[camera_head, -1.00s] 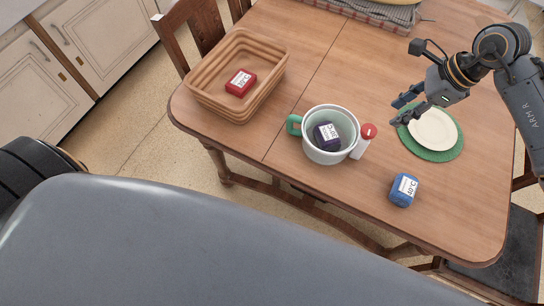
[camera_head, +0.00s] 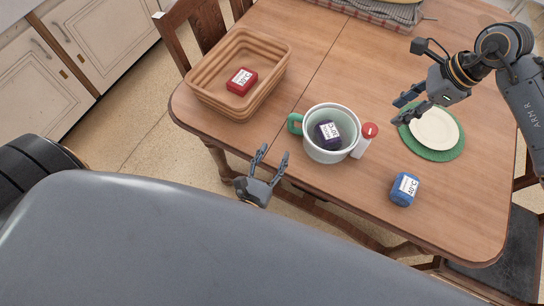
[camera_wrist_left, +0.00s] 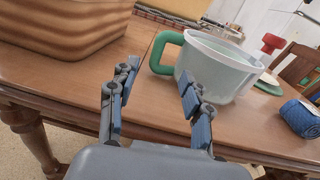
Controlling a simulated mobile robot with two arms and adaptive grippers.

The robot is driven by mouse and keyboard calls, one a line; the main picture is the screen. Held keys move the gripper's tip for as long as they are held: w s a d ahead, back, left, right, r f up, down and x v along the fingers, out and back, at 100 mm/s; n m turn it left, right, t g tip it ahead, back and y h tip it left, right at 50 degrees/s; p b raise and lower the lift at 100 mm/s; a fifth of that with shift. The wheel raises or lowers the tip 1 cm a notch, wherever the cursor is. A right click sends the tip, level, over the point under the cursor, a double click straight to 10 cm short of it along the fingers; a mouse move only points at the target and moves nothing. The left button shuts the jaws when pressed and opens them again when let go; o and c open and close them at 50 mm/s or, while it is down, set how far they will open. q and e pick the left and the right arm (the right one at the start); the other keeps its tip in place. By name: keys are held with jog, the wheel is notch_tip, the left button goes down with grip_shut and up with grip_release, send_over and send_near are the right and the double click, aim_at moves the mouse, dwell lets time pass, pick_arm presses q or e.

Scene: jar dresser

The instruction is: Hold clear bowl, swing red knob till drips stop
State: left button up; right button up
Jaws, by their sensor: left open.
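A pale bowl-like pot (camera_head: 311,150) with a green handle (camera_head: 294,124) stands on the table, with a purple labelled block (camera_head: 327,133) inside it. The pot also shows in the left wrist view (camera_wrist_left: 222,75), its handle (camera_wrist_left: 161,52) facing me. A red knob (camera_head: 370,129) tops a white piece close beside the pot's right side. The knob shows behind the pot in the left wrist view (camera_wrist_left: 271,43). My left gripper (camera_head: 273,151) is open and empty at the table's near edge, short of the handle. My right gripper (camera_head: 403,106) is open and apart from the knob.
A brown ribbed basket (camera_head: 201,92) holding a red labelled block (camera_head: 241,82) stands to the left. A blue labelled roll (camera_head: 404,190) lies at the near right. A pale plate (camera_head: 436,128) sits on a green mat (camera_head: 449,154) near my right gripper. Table between basket and pot is clear.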

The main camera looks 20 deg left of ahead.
aim_at(289, 122)
pick_arm(q)
jog(key=w, duration=1.3)
jog(key=shift+w, duration=0.3)
grip_shut()
